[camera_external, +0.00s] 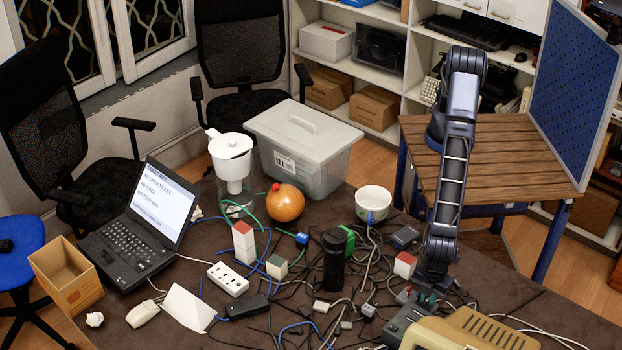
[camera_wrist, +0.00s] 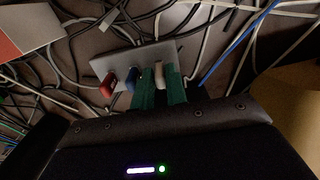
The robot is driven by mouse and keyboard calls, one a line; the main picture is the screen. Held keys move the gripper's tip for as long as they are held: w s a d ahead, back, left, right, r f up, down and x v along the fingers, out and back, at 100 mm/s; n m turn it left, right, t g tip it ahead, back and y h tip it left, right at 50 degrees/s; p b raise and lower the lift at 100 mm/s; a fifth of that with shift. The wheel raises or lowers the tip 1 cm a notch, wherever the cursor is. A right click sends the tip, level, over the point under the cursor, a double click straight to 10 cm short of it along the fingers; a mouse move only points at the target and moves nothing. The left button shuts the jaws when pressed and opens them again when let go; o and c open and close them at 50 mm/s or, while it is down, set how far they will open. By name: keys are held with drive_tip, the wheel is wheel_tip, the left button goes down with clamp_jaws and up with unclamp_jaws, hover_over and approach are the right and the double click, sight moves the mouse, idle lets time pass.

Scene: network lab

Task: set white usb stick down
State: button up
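The white usb stick (camera_wrist: 159,74) is in the wrist view, upright between the two green fingers of my gripper (camera_wrist: 160,88). The fingers lie close against its two sides, so my gripper is shut on it. The stick is at a grey hub (camera_wrist: 106,62), in a row with a red usb stick (camera_wrist: 107,82) and a blue usb stick (camera_wrist: 131,79) to its left. Its lower end is hidden, so I cannot tell whether it is seated in a slot. In the external view my gripper (camera_external: 426,296) is low over the right side of the table; the stick is too small to make out.
Tangled cables surround the hub. A red-and-white block (camera_external: 404,264) stands behind my gripper, and a beige device (camera_external: 470,332) is close in front. A black cylinder (camera_external: 334,260) and a white-green cup (camera_external: 373,203) stand farther left. The dark table is barer at far right.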

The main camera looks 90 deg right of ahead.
sight(428, 298)
drive_tip(key=shift+o, duration=1.3)
drive_tip(key=shift+f, duration=0.15)
wheel_tip(428, 298, up, 11)
drive_tip(key=shift+w+f, duration=0.15)
